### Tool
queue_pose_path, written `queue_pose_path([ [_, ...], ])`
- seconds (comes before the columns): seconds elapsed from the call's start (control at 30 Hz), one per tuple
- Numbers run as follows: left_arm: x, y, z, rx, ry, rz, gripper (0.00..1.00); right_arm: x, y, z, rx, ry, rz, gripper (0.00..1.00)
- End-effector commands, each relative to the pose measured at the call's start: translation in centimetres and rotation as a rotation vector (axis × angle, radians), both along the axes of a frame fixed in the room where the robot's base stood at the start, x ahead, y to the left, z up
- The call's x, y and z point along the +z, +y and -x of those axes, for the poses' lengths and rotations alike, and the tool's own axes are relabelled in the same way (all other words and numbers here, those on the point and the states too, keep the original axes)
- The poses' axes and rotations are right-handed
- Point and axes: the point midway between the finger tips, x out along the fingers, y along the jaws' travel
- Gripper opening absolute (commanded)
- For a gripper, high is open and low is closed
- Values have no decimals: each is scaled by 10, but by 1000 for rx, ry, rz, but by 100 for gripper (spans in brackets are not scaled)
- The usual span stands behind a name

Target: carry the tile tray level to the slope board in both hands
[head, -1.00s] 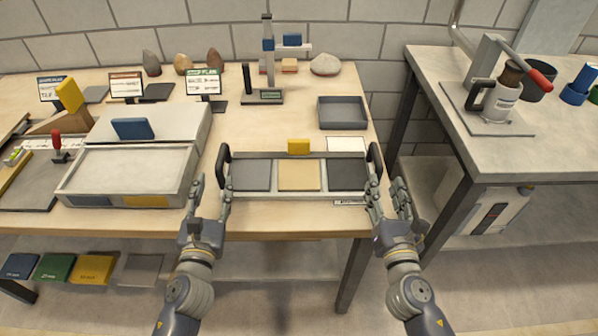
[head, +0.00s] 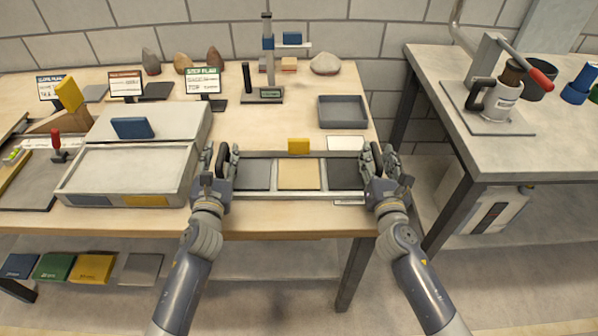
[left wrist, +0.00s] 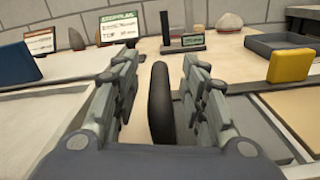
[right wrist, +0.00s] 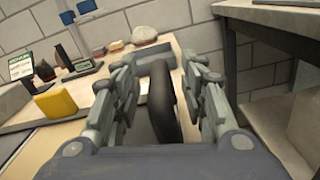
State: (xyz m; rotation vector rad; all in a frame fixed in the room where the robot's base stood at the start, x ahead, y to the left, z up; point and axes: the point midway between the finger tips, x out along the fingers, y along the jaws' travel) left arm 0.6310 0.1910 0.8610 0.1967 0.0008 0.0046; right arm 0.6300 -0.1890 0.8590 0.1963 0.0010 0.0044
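The tile tray (head: 262,156) lies on the front of the wooden table, with a grey, a tan (head: 298,175) and a dark tile in a row. It has a black handle at each end. My left gripper (head: 222,165) is open around the left handle (left wrist: 160,105), which stands between its fingers with gaps on both sides. My right gripper (head: 382,165) is open around the right handle (right wrist: 163,105), which stands between its fingers. The slope board is likely the pale framed board (head: 130,170) left of the tray; I cannot tell for sure.
A yellow block (head: 298,146) stands at the tray's back edge. A grey bin (head: 342,112) and a measuring stand (head: 262,96) are behind. A blue block (head: 132,128) sits on the grey box at left. A second table (head: 530,150) stands to the right, across a gap.

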Motion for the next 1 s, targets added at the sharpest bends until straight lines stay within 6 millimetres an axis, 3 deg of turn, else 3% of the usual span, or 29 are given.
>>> queue_pose_path([
  [0.07,0,0,0,0,0,0,40,0,0,0,0,0,0,40],
  [0.23,0,0,0,0,0,0,1,0,0,0,0,0,0,1],
  [0.6,1,-1,0,-2,-2,-1,0,0,0,0,-1,0,-4,0],
  [1.0,14,-3,0,-7,-12,0,0,14,0,-1,-1,-9,-6,0],
])
